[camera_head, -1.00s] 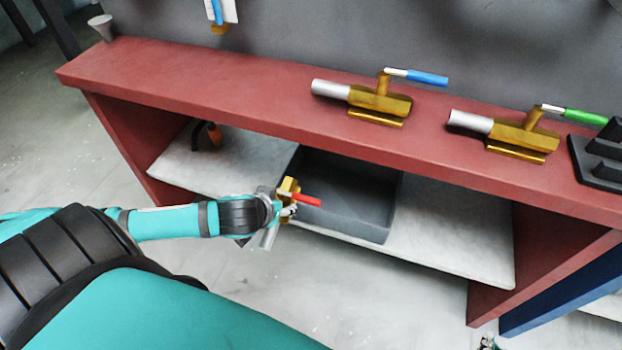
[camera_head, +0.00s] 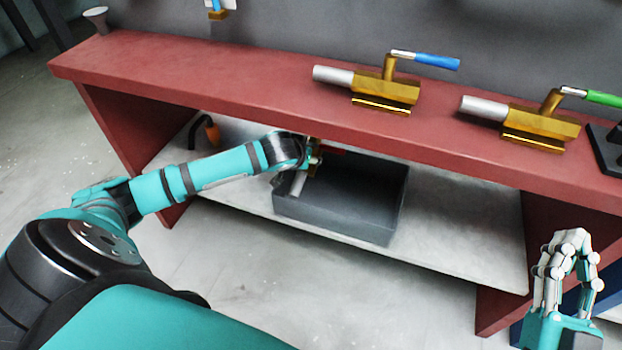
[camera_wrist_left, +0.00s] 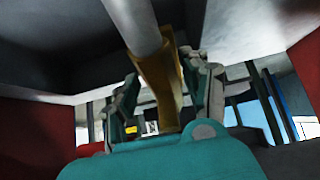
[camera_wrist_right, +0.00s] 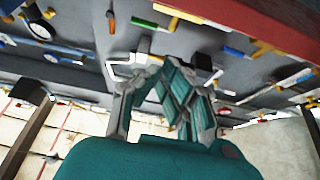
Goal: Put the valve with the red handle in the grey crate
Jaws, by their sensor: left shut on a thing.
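The valve with the red handle (camera_head: 298,184) is in my left gripper (camera_head: 308,160), above the left part of the grey crate (camera_head: 335,216). Its silver pipe end hangs down and tilted; the red handle shows behind, under the bench top's edge. In the left wrist view, its brass body (camera_wrist_left: 160,85) sits between the fingers (camera_wrist_left: 165,95). The arm and the bench top hide part of the valve. The crate looks empty where I see inside. My right gripper (camera_head: 571,240) is raised at the lower right, away from the crate, its fingertips together and empty.
The crate stands on a light lower shelf (camera_head: 460,225) beneath the red bench top (camera_head: 220,85). A blue-handled valve (camera_head: 385,90) and a green-handled valve (camera_head: 540,125) lie on top. An orange-and-black object (camera_head: 211,131) is left of the crate. The shelf is free right of it.

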